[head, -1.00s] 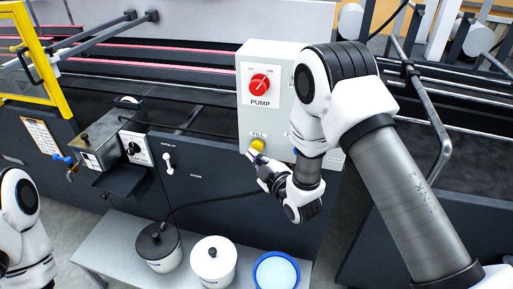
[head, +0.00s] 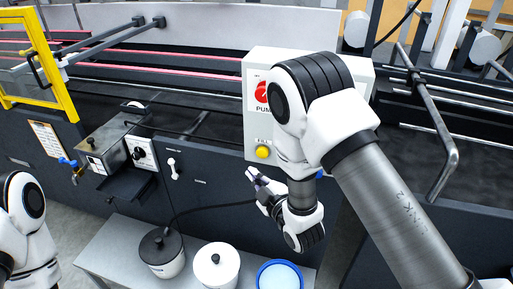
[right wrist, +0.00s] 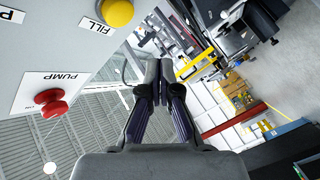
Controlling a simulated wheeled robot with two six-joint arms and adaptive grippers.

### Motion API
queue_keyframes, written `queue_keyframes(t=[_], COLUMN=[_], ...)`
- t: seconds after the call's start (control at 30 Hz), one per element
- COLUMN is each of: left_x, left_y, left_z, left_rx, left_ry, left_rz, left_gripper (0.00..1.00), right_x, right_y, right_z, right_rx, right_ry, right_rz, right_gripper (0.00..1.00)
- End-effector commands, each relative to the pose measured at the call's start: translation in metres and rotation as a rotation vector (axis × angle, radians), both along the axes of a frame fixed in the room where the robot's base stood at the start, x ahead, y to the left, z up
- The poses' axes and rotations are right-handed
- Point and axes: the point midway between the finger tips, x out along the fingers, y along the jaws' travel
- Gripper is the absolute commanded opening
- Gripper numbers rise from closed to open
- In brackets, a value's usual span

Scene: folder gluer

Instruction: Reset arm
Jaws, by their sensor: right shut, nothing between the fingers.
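My right gripper (head: 254,178) is shut and empty in the head view, just below and left of the yellow FILL button (head: 263,152) and apart from it. The button sits on the front of the pale control box (head: 258,125). My right arm covers much of the box, including part of the red PUMP knob (head: 262,92). The right wrist view shows the shut fingers (right wrist: 166,66), with the yellow button (right wrist: 118,12) and the red knob (right wrist: 50,102) to their left. My left arm shows at the left edge of the head view; its gripper is out of view.
Below stands a grey bench (head: 118,249) with a dark-lidded pot (head: 163,262), a white-lidded pot (head: 216,270) and a blue-rimmed container (head: 279,277). A grey glue unit (head: 103,150) and a yellow frame (head: 58,88) are at the left.

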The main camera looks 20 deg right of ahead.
Motion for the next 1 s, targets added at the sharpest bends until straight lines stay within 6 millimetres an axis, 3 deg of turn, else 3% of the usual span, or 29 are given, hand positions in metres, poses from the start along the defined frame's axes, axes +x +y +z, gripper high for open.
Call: queue_keyframes(t=[0.17, 0.27, 0.33, 0.47, 0.5, 0.6, 0.7, 0.8, 0.87, 1.0], left_x=[0.000, 0.000, 0.000, 0.000, 0.000, 0.000, 0.000, 0.000, 0.000, 0.000], left_y=[0.000, 0.000, 0.000, 0.000, 0.000, 0.000, 0.000, 0.000, 0.000, 0.000], left_z=[0.000, 0.000, 0.000, 0.000, 0.000, 0.000, 0.000, 0.000, 0.000, 0.000], left_rx=[0.000, 0.000, 0.000, 0.000, 0.000, 0.000, 0.000, 0.000, 0.000, 0.000], left_ry=[0.000, 0.000, 0.000, 0.000, 0.000, 0.000, 0.000, 0.000, 0.000, 0.000], left_rz=[0.000, 0.000, 0.000, 0.000, 0.000, 0.000, 0.000, 0.000, 0.000, 0.000], left_gripper=[0.36, 0.36, 0.36, 0.36, 0.36, 0.36, 0.36, 0.36, 0.36, 0.36], right_x=[-0.002, -0.016, -0.039, -0.109, -0.136, -0.211, -0.280, -0.323, -0.332, -0.333], right_y=[-0.001, -0.013, -0.028, -0.056, -0.064, -0.077, -0.082, -0.081, -0.081, -0.081], right_z=[-0.009, -0.045, -0.085, -0.172, -0.196, -0.241, -0.258, -0.260, -0.261, -0.261], right_rx=[0.001, 0.014, 0.022, 0.109, 0.152, 0.275, 0.393, 0.480, 0.513, 0.537], right_ry=[0.017, 0.092, 0.206, 0.571, 0.696, 1.012, 1.278, 1.445, 1.482, 1.480], right_rz=[-0.002, -0.030, -0.069, -0.188, -0.239, -0.401, -0.602, -0.786, -0.852, -0.876], right_gripper=[0.00, 0.00, 0.00, 0.00, 0.00, 0.00, 0.00, 0.00, 0.00, 0.00])
